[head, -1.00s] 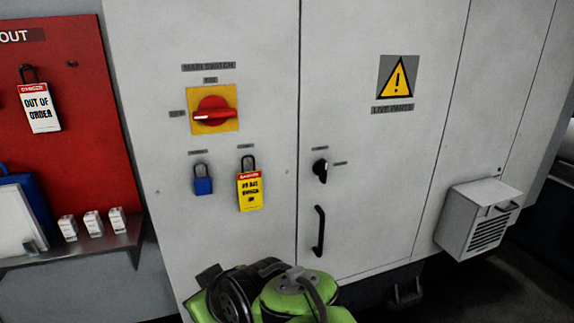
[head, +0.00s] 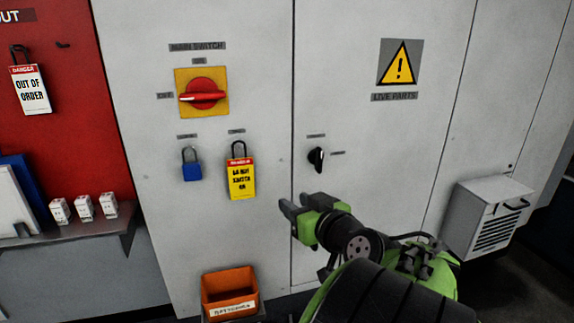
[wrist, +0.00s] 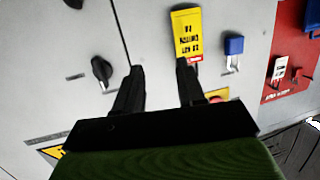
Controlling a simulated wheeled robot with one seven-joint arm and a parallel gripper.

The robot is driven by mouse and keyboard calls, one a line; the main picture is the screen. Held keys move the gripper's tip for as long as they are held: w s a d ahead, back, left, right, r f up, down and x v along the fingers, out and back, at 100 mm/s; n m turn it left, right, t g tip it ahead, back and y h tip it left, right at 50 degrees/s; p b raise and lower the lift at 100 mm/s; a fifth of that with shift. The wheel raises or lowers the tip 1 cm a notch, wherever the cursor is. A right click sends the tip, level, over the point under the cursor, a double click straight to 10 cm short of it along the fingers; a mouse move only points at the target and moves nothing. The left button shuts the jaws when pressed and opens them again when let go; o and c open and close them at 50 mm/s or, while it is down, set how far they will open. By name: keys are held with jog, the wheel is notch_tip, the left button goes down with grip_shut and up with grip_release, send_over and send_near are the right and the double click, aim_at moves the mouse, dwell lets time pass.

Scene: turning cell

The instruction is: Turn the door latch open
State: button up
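The door latch (head: 316,158) is a small black knob on the grey cabinet door, just right of the door seam, with small labels above and to its right. It also shows in the wrist view (wrist: 102,70), left of the fingers. My gripper (head: 287,211) is in front of the cabinet, below and a little left of the latch in the head view. Its two dark fingers are spread apart with nothing between them, as the wrist view (wrist: 158,72) shows. The gripper is apart from the latch. My arm hides the door handle in the head view.
A red rotary main switch (head: 203,95) on a yellow plate is at upper left. A blue padlock (head: 191,168) and a yellow tag (head: 241,180) hang below it. An orange bin (head: 230,292) is low down. A vented box (head: 490,222) juts out at right.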

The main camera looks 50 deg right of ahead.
aim_at(321, 160)
jog(key=s+d+r+m+h, duration=0.2)
jog(key=s+d+h, duration=0.2)
jog(key=s+d, duration=0.4)
jog(key=shift+t, duration=0.3)
jog(key=p+x, duration=0.4)
jog(key=x, duration=1.2)
jog(key=shift+w+a+r, duration=0.1)
jog(key=shift+r, duration=0.05)
jog(key=shift+a, duration=0.1)
grip_shut()
